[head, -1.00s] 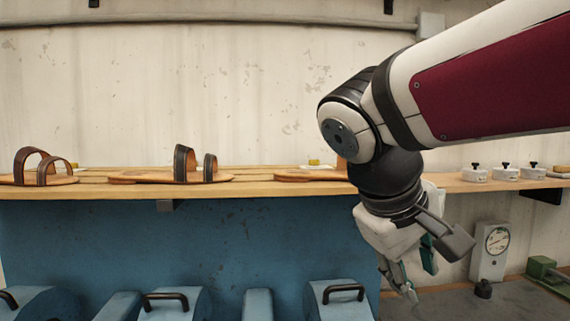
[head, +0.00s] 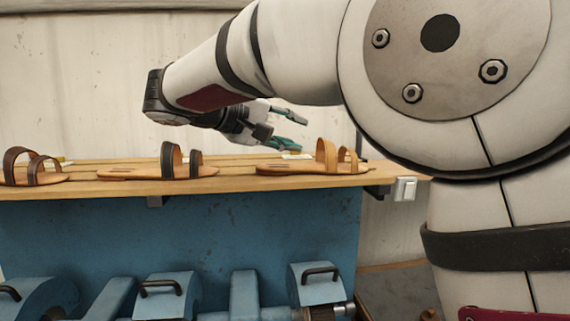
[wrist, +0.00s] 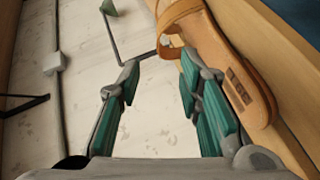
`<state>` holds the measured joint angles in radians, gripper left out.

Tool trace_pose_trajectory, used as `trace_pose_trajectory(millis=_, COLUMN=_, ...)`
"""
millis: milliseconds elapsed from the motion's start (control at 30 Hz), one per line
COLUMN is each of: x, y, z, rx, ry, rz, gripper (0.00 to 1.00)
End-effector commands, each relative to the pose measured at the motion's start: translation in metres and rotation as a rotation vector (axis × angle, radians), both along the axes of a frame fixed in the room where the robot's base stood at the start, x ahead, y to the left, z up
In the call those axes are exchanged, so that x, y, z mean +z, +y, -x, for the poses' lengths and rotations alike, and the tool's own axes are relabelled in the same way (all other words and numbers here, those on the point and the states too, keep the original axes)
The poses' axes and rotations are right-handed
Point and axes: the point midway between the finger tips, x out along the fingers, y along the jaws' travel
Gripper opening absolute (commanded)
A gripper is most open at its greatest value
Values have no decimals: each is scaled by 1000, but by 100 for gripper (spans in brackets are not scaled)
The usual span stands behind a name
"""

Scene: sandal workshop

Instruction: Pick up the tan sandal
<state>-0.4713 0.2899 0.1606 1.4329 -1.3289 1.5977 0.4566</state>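The tan sandal (head: 285,168) lies sole down at the right end of the wooden shelf, its tan straps standing up. In the wrist view the tan sandal (wrist: 232,70) runs along the right side, with a dark label on its insole. My gripper (head: 296,130) is above the shelf, close to the sandal. In the wrist view my gripper (wrist: 160,72) is open, with nothing between its green-padded fingers. The right finger is beside the sandal and overlaps its edge in the picture; I cannot tell whether they touch.
A sandal with black straps (head: 130,173) and one with dark brown straps (head: 35,172) lie farther left on the shelf (head: 230,185). The pale wall (head: 90,80) stands behind. A bent dark rod (wrist: 118,40) shows ahead of the fingers. Blue machines (head: 165,295) stand below.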

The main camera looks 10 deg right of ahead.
Motion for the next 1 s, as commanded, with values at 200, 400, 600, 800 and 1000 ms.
trace_pose_trajectory(millis=200, x=-8, y=-23, z=-14, rx=0, ry=0, rz=-1, gripper=33)
trace_pose_trajectory(millis=400, x=-12, y=-35, z=-20, rx=-1, ry=3, rz=0, gripper=33)
trace_pose_trajectory(millis=600, x=-20, y=-59, z=-34, rx=-2, ry=3, rz=0, gripper=33)
trace_pose_trajectory(millis=800, x=-24, y=-69, z=-42, rx=1, ry=1, rz=0, gripper=33)
trace_pose_trajectory(millis=1000, x=-25, y=-69, z=-42, rx=1, ry=1, rz=0, gripper=33)
